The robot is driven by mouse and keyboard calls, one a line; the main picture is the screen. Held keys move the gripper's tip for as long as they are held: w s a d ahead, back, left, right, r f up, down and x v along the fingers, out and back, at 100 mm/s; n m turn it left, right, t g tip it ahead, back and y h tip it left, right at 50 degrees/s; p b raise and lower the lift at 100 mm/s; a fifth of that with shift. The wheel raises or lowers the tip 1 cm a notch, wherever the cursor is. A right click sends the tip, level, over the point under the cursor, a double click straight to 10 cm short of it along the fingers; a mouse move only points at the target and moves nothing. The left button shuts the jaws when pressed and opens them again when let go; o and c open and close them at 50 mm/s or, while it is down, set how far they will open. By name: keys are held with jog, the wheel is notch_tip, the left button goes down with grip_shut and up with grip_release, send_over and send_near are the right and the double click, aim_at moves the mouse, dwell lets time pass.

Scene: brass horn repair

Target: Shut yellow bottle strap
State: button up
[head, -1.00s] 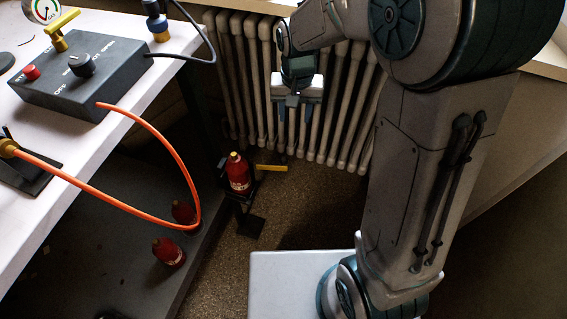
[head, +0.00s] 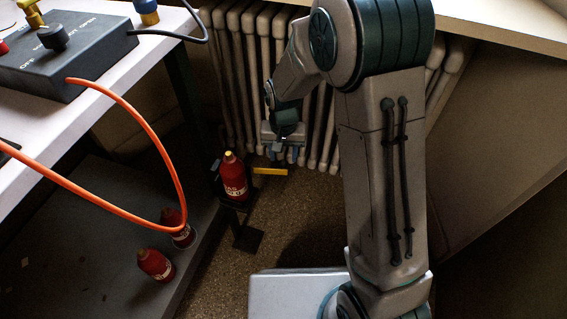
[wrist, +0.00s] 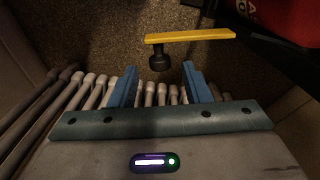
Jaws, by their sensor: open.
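A red gas bottle (head: 235,182) with a yellow top stands upright in a dark stand on the floor; its side also shows in the wrist view (wrist: 294,20). The yellow strap (head: 270,171) sticks straight out to the right of the bottle, swung open and not across its front. In the wrist view the strap (wrist: 190,36) lies just beyond my fingertips, with a black knob (wrist: 159,61) below its left end. My gripper (wrist: 160,70) is open and empty, its blue fingers either side of the knob's line. In the head view my gripper (head: 285,158) is close behind the strap.
A pale ribbed radiator (head: 245,80) stands behind my gripper. A white workbench (head: 90,125) with a control box (head: 70,60) and an orange hose (head: 133,108) is at left. Two more red bottles (head: 156,265) (head: 178,228) stand on its lower shelf.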

jog(key=shift+f+b, duration=0.3)
jog(key=shift+f, duration=0.95)
grip_shut()
